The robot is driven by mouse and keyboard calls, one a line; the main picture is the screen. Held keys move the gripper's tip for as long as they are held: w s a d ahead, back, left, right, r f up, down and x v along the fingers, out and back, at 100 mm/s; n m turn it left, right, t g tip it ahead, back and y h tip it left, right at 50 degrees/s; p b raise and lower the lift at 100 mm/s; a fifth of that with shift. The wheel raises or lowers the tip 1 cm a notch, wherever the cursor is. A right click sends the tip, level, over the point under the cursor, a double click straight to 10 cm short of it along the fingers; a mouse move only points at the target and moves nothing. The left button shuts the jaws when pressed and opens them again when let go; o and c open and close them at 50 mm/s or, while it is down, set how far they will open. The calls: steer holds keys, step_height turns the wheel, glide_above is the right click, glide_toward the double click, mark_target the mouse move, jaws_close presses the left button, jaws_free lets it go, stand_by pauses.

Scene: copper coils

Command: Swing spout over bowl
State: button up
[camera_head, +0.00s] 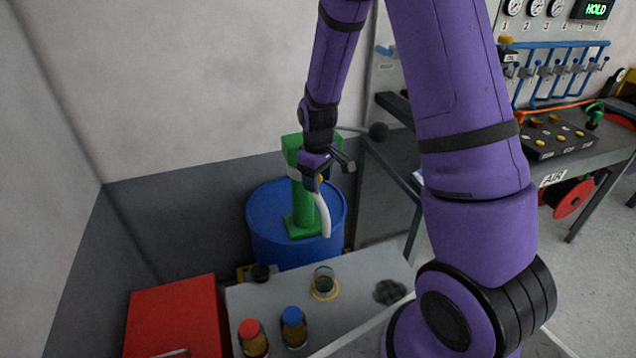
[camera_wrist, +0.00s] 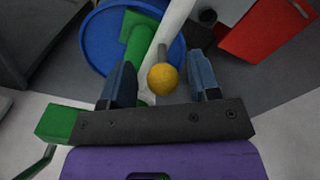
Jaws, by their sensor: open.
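A green pump (camera_head: 301,195) stands upright on a blue drum (camera_head: 268,250) near the back wall. Its pale curved spout (camera_head: 325,217) hangs down at the front right of the drum; the pale spout also shows in the wrist view (camera_wrist: 178,28). A yellow knob (camera_wrist: 163,79) on a short grey stem shows between my fingers. My gripper (camera_head: 328,172) is open at the pump's upper part, with a finger on each side of the knob and gaps visible. A small glass bowl (camera_head: 323,277) sits in a yellow ring on the grey table, in front of the drum.
A red box (camera_head: 172,315) is at the left. A bar with a black ball (camera_head: 378,131) extends right of the pump. A workbench is at right.

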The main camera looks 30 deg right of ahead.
step_height(320, 180, up, 9)
steer(key=shift+r, duration=0.1)
stand_by(0.7)
steer(key=shift+r, duration=0.2)
steer(key=s+a+r+m+t, duration=0.2)
steer(key=s+a+r+t, duration=0.1)
steer(key=s+r, duration=1.05)
steer(key=s+r+m+t, duration=0.1)
steer(key=s+r, duration=0.2)
steer(key=s, duration=0.3)
steer(key=s+a+r+m+t, duration=0.1)
steer(key=s+r, duration=0.3)
steer(key=s, duration=0.2)
steer(key=shift+s+r+m, duration=0.15)
steer(key=shift+s+m, duration=0.05)
steer(key=shift+m, duration=0.1)
